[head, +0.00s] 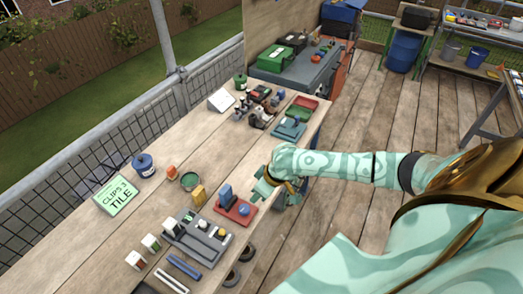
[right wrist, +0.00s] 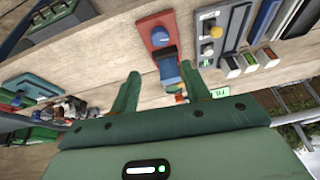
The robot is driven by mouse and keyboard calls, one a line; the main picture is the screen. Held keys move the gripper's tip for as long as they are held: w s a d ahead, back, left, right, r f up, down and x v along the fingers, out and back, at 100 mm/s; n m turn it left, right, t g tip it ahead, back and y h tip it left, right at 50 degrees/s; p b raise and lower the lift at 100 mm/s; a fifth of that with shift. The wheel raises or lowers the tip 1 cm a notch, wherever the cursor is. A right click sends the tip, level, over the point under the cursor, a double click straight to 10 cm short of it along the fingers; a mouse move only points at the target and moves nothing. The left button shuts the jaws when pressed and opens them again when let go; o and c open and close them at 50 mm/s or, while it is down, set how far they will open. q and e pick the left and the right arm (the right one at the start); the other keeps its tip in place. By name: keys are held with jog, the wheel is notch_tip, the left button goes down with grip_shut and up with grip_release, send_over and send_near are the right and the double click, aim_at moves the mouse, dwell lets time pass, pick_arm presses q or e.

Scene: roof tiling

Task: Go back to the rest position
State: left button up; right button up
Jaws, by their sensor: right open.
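My right arm reaches in from the right of the head view. Its right gripper (head: 264,190) is over the near edge of the wooden workbench (head: 150,215), close to a red tray with a blue block (head: 236,208). In the right wrist view the two green fingers of the right gripper (right wrist: 163,80) stand apart with nothing held. The red tray (right wrist: 158,32) and its blue block (right wrist: 168,68) show beyond the fingers, and contact cannot be made out. My left gripper is not in view.
A grey tray with switches (head: 197,238), a yellow block (head: 198,195), a green cup (head: 190,181), a blue pot (head: 143,165) and a green sign (head: 116,195) stand on the bench. A teal tray (head: 289,129) lies further back. Wooden floor (head: 400,118) is open beyond my arm.

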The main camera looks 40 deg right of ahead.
jog(key=shift+r, duration=0.15)
dwell(0.4)
